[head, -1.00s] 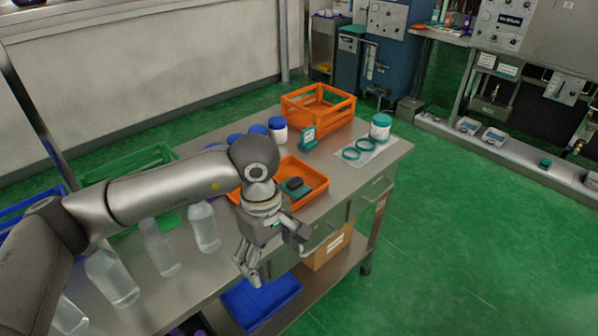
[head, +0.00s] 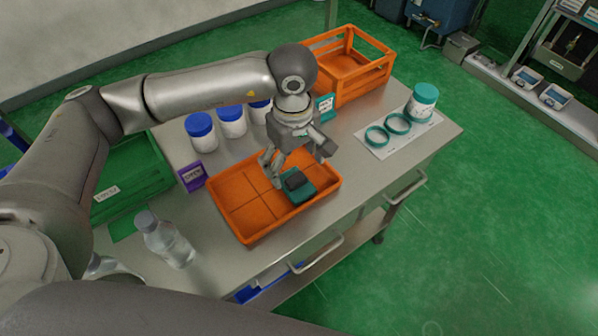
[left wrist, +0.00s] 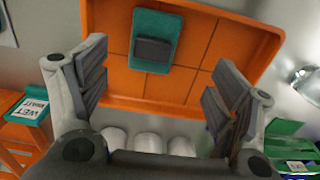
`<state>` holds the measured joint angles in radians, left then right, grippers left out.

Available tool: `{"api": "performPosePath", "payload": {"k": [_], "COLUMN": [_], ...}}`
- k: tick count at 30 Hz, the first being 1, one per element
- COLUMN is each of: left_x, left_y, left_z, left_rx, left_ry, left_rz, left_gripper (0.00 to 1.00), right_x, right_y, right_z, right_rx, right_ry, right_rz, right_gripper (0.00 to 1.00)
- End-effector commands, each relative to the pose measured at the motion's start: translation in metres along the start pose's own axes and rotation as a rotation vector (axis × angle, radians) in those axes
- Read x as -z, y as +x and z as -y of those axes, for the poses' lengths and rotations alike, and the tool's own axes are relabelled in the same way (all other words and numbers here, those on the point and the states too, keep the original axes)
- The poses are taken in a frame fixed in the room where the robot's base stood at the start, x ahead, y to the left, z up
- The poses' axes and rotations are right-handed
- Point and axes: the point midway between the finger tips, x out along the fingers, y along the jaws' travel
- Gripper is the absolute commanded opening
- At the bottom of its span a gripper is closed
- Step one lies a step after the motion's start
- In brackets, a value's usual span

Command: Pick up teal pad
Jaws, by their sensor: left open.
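The teal pad (head: 315,180) lies in the right part of a shallow orange tray (head: 240,222) on the metal table, with a dark grey block on its top. In the left wrist view the pad (left wrist: 175,33) shows at the top, beyond the space between the fingers. My left gripper (head: 299,166) is open and empty, above the tray close to the pad. In the left wrist view its fingers (left wrist: 160,80) are spread wide to either side. My right gripper is not in view.
Several blue-lidded white jars (head: 201,132) stand behind the tray. An orange crate (head: 350,65), a teal-lidded jar (head: 422,102) and teal rings (head: 398,124) are at the right. A purple sign (head: 192,177), green crate (head: 130,180) and clear bottle (head: 166,242) are at the left.

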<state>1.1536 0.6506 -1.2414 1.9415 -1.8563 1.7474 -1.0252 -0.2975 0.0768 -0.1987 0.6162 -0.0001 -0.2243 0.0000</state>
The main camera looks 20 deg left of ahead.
Motion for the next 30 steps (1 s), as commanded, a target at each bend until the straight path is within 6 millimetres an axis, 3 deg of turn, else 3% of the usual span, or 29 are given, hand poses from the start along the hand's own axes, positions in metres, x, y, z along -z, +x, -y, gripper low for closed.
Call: {"api": "performPosePath", "payload": {"k": [3, 7, 15, 18, 27, 30], "left_x": [0.000, 0.001, 0.007, 0.006, 0.007, 0.007], "left_y": [0.017, 0.027, 0.058, 0.072, 0.081, 0.081], "left_z": [0.000, 0.000, -0.007, -0.008, -0.008, -0.008], "left_rx": [0.004, 0.001, 0.005, 0.003, 0.000, 0.000], "left_ry": [-0.002, 0.000, -0.003, -0.002, 0.000, 0.000], "left_rz": [0.002, 0.001, 0.001, 0.001, 0.000, 0.000], "left_gripper": [0.83, 0.83, 0.83, 0.83, 0.83, 0.73], "right_x": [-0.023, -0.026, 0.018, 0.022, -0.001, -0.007], "right_y": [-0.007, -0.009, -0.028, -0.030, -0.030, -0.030], "right_z": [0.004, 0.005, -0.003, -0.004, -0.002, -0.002], "right_rx": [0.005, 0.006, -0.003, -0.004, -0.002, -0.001], "right_ry": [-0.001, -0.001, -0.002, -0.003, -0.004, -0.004], "right_rz": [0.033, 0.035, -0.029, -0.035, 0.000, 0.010], "right_gripper": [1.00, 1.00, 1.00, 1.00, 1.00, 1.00]}}
